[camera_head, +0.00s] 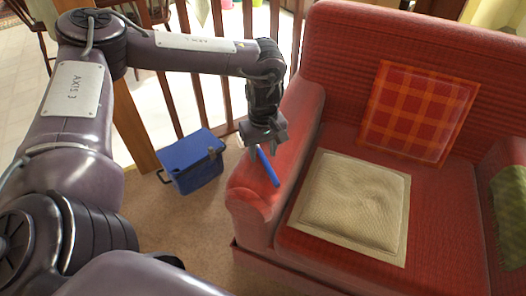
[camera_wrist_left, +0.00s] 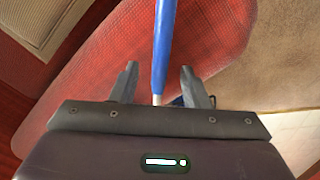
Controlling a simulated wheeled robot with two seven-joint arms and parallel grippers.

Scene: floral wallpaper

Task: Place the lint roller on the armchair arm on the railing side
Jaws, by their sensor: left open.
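The lint roller shows as a blue handle (camera_head: 267,168) on the red armchair's left arm (camera_head: 254,196), the arm on the railing side. My left gripper (camera_head: 263,143) is just above its upper end, which is partly hidden. In the left wrist view the blue handle (camera_wrist_left: 163,42) runs between the two spread fingers of my left gripper (camera_wrist_left: 158,70), with gaps on both sides. A thin pale part continues below the blue. The gripper is open. Whether the roller fully rests on the armchair arm is hard to tell. My right gripper is out of view.
A beige cushion (camera_head: 352,205) lies on the seat, and an orange plaid cushion (camera_head: 419,111) leans on the backrest. A green cloth (camera_head: 511,215) hangs on the other arm. A blue cooler box (camera_head: 191,161) stands on the carpet beside the wooden railing (camera_head: 130,125).

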